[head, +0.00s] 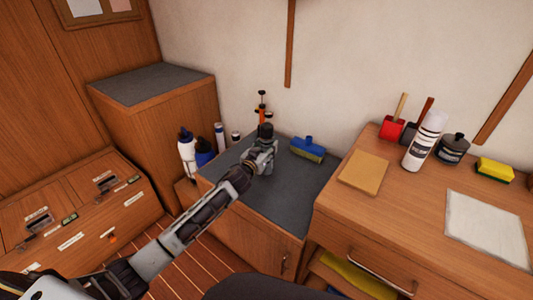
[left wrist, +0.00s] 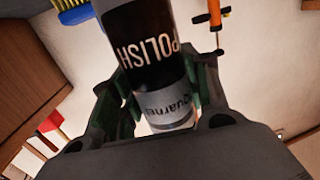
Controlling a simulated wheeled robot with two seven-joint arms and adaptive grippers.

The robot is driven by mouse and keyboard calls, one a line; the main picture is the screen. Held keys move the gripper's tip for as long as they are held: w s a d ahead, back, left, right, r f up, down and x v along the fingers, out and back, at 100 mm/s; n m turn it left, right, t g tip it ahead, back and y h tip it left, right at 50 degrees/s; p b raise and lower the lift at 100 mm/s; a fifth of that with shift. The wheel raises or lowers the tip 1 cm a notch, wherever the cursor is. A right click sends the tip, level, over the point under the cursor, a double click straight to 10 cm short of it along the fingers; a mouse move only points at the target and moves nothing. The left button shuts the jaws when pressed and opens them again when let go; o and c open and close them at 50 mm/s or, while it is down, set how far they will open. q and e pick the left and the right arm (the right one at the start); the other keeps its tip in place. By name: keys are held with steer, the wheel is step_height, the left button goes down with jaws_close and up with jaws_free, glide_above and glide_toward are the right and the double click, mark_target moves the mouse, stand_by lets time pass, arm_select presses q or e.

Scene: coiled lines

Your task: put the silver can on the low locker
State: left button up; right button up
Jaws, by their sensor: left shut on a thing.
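The silver can (left wrist: 150,55) has a wide black band with the word POLISH and a pale silver lower part. My left gripper (head: 265,143) is shut on it, with a finger on each side in the left wrist view (left wrist: 158,95). In the head view the gripper is over the back part of the low locker (head: 275,200), which has a dark grey top. The can is mostly hidden there behind the gripper, and I cannot tell whether it touches the top. My right gripper is not in view.
A blue and yellow brush (head: 308,148) lies on the locker's right back. An orange-handled tool (head: 262,110) stands behind the gripper. Bottles (head: 188,150) stand left of the locker. A wooden counter (head: 390,210) at right holds a white bottle (head: 424,140). The locker's front top is clear.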

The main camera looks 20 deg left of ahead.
arm_select(q)
step_height(320, 180, down, 3)
steer(key=shift+r+b, duration=0.2)
steer(key=shift+b, duration=0.15)
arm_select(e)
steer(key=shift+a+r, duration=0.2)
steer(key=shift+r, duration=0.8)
arm_select(q)
steer(key=shift+f, duration=0.1)
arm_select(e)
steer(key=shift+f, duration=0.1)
arm_select(q)
steer(key=o, duration=0.8)
steer(key=shift+f, duration=0.1)
steer(key=o, duration=0.4)
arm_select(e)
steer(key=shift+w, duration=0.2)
arm_select(q)
steer(key=shift+o, duration=0.2)
steer(key=shift+r, duration=0.2)
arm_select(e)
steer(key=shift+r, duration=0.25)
